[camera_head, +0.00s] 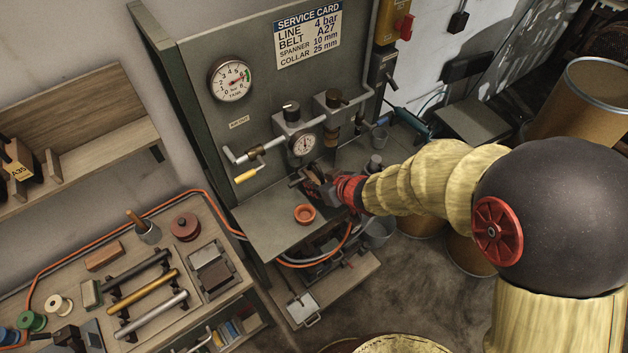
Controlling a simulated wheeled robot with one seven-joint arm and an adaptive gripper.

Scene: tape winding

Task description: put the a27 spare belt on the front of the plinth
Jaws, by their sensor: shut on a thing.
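My gripper (318,186) reaches in from the right over the grey ledge of the plinth (258,228), below the small gauge. It is shut on a dark thing (311,175) that its fingers and red wrist partly hide. I cannot read a label on it, so I cannot tell from the picture whether it is the A27 belt. Whether it touches the ledge is also unclear. The service card (308,34) on the panel reads belt A27. A dark belt pack labelled A35 (19,171) stands on the wooden shelf at the left.
An orange-red dish (304,214) sits on the ledge just in front of my gripper. Valves and a small gauge (303,145) stick out of the panel close behind. An orange hose (190,193) runs across the crowded bench at the left. The ledge's left part is bare.

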